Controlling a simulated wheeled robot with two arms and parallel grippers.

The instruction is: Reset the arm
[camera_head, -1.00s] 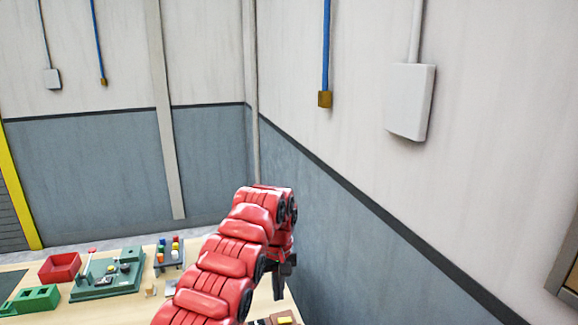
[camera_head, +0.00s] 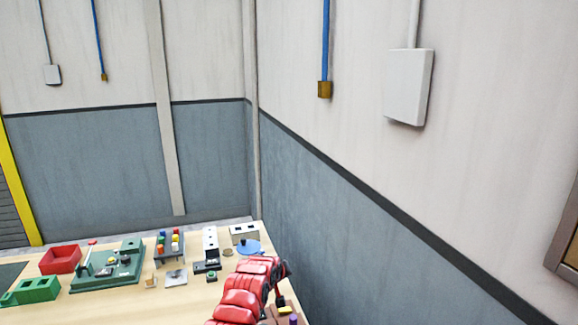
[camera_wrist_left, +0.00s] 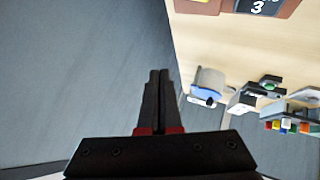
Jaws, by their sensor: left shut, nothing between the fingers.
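My left arm (camera_head: 245,293), red and segmented, rises from the bottom edge in the head view, right of the middle. It bends over near the table's right end. Its gripper is mostly hidden there; only dark parts show below the bend. In the left wrist view my left gripper (camera_wrist_left: 157,72) has its two black fingers together, with nothing between them. The fingers show against the grey wall, left of the table edge. My right gripper is not in view.
The wooden table (camera_head: 205,295) holds a red bin (camera_head: 60,260), a green block (camera_head: 38,289), a green fixture (camera_head: 128,262), a rack of coloured pieces (camera_head: 169,246) and a blue round part (camera_head: 247,247). A grey wall (camera_head: 330,205) stands close on the right.

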